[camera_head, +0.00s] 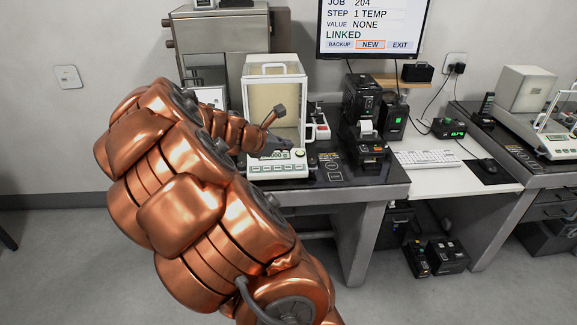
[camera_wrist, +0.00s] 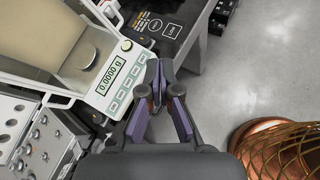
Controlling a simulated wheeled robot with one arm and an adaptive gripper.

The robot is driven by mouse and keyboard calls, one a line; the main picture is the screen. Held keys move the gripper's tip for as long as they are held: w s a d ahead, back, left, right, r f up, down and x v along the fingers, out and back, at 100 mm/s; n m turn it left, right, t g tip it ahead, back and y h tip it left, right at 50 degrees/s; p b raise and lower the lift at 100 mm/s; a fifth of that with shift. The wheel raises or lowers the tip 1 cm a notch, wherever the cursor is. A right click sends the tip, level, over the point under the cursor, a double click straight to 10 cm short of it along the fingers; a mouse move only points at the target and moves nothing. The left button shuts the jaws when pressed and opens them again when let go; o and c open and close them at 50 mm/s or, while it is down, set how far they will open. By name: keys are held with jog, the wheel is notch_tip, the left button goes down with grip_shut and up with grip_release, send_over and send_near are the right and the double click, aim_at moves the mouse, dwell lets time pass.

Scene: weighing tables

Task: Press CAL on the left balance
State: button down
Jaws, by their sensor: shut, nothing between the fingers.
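The left balance (camera_head: 275,68) is a white-framed draft-shield balance on the dark table, with its front panel (camera_head: 262,172) facing me. In the wrist view, its display (camera_wrist: 111,78) reads 0.0000 g, and a row of grey-green keys (camera_wrist: 126,92) runs along the panel edge. The key labels are too small to read, so I cannot tell which is CAL. My gripper (camera_wrist: 158,68) is shut and empty, its fingertips close beside the upper-right end of the key row. I cannot tell whether they touch. In the head view, my arm hides part of the balance's left side.
A case of weights (camera_wrist: 38,140) lies left of the balance in the wrist view. A black printer (camera_head: 369,145) stands right of the balance, under the monitor (camera_head: 372,28). A keyboard (camera_head: 426,158) lies on the white desk. Another balance (camera_head: 530,117) stands at far right.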

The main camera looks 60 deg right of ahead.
jog(key=w+d+f+n+t+p, duration=0.1)
jog(key=w+d+f+n+t, duration=0.1)
jog(key=w+d+f+n, duration=0.4)
jog(key=d+f+n, duration=0.3)
jog(key=d+n, duration=0.1)
jog(key=shift+w+d+n+h, duration=0.2)
jog(key=shift+d+n+h, duration=0.15)
jog(key=shift+n+h, duration=0.05)
jog(key=shift+f, duration=0.2)
jog(key=b, duration=0.5)
send_over(288, 167)
jog(key=s+a, duration=0.1)
jog(key=a, duration=0.1)
notch_tip(288, 167, down, 6)
jog(key=shift+w+d+f+b, duration=0.1)
jog(key=shift+f+b, duration=0.05)
jog(key=shift+f, duration=0.35)
jog(key=shift+w+d+f+b, duration=0.1)
jog(key=shift+f+b, duration=0.05)
jog(key=shift+f, duration=0.3)
jog(key=shift+f, duration=0.1)
jog(key=shift+d+f, duration=0.1)
jog(key=shift+f, duration=0.2)
